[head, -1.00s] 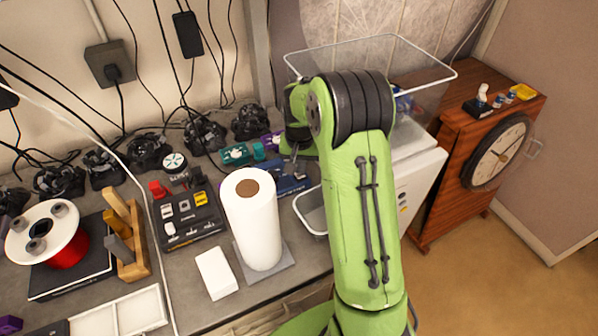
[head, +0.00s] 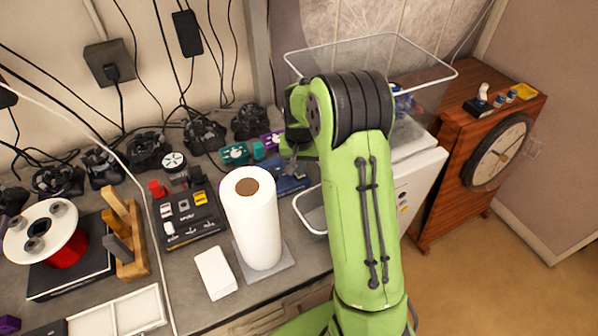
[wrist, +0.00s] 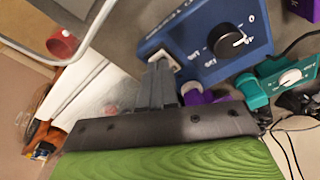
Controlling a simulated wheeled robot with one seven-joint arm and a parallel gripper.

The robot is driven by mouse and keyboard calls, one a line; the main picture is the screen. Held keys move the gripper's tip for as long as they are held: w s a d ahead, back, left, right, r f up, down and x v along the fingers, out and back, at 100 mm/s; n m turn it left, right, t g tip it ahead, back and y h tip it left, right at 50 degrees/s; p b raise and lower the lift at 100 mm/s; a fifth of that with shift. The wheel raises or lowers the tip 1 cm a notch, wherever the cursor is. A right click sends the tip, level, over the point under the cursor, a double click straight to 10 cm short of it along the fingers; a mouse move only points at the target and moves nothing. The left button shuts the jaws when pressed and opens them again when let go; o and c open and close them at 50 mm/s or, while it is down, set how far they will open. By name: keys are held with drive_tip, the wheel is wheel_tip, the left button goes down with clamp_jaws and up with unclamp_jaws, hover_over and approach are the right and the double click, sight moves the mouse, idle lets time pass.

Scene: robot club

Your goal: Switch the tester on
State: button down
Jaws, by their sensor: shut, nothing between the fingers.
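A blue box (wrist: 210,42) with a black knob (wrist: 230,42) and white lettering fills the upper middle of the wrist view; the lettering is partly readable and looks like "TESTER". A pale switch-like part (wrist: 164,58) sits at its near left edge. My gripper (wrist: 160,68) is shut and empty, its tips right at that part; I cannot tell whether they touch it. In the head view the blue box (head: 290,182) is partly hidden behind my arm and the white roll. My gripper (head: 293,163) shows above the box. The switch's position cannot be made out.
A teal box (wrist: 282,82) with a pale knob stands beside the blue box. A white paper roll (head: 253,225) stands close in front.

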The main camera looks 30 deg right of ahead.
drive_tip(key=shift+f+b, duration=0.35)
drive_tip(key=shift+f, duration=0.2)
drive_tip(key=shift+r, duration=0.15)
wheel_tip(320, 180, up, 7)
drive_tip(key=p, duration=0.5)
idle(0.4)
drive_tip(key=s+a+r+n+t, duration=0.1)
drive_tip(key=s+a+r, duration=0.25)
drive_tip(key=r, duration=0.45)
drive_tip(key=s+a+r+n+t, duration=0.1)
drive_tip(key=s+a+r+n, duration=0.1)
drive_tip(key=s, duration=1)
drive_tip(key=s+a+r+n+t, duration=0.2)
drive_tip(key=s+a+r, duration=0.3)
drive_tip(key=s, duration=0.7)
drive_tip(key=shift+a+r+n+y, duration=0.15)
drive_tip(key=shift+r+n+y, duration=0.25)
drive_tip(key=shift+r+n, duration=0.1)
